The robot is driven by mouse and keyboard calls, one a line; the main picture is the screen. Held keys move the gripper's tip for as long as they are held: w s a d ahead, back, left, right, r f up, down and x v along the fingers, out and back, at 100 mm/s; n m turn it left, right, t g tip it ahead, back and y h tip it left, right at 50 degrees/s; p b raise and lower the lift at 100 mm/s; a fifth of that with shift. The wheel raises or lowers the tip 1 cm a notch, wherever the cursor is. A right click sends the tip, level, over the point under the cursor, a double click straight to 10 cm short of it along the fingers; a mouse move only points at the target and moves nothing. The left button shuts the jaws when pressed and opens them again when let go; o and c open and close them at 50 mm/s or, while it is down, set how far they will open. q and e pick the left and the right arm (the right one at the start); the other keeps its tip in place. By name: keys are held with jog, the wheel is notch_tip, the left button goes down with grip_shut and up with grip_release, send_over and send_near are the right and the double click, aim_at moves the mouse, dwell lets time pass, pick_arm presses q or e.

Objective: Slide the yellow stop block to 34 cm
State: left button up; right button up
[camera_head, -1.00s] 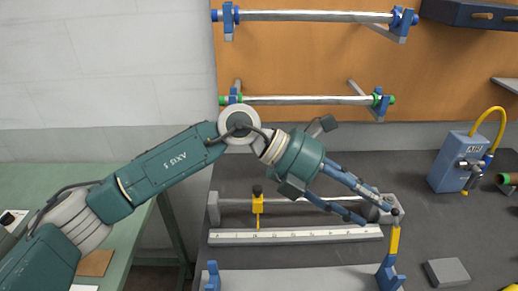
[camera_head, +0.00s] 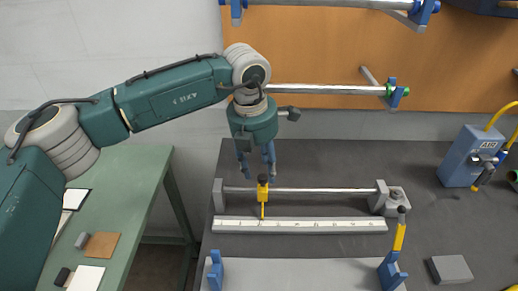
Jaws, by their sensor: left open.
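The yellow stop block (camera_head: 263,194) sits on a horizontal metal rod near its left end, with a dark knob on top and a thin yellow pointer reaching down to the white ruler (camera_head: 300,225). The ruler's numbers are too small to read. My left gripper (camera_head: 257,178) points down just above and behind the block, its blue-grey fingers apart and empty. I cannot tell whether a finger touches the block. My right gripper does not show.
The rod (camera_head: 320,190) ends at grey supports, the right one (camera_head: 391,199) carrying a knob. In front lies a light plate (camera_head: 300,275) with blue brackets and a yellow-handled lever (camera_head: 399,237). A grey block (camera_head: 450,269) and a blue box (camera_head: 469,157) stand at right. A green table (camera_head: 135,185) is at left.

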aim_at(264, 177)
pick_arm(q)
jog(key=shift+w+d+f+p, duration=0.15)
jog(key=shift+f+p, duration=0.1)
jog(key=shift+f, duration=0.85)
jog(key=shift+w+d+f+p, duration=0.1)
jog(key=shift+f+p, duration=0.15)
jog(key=shift+f, duration=0.8)
grip_shut()
jog(key=shift+d, duration=0.15)
jog(key=shift+d+r+b, duration=0.1)
jog(key=shift+d+b, duration=0.75)
jog(key=shift+d, duration=2.2)
jog(key=shift+d+r+b, duration=0.1)
jog(key=shift+d+b, duration=0.35)
jog(key=shift+d, duration=2.45)
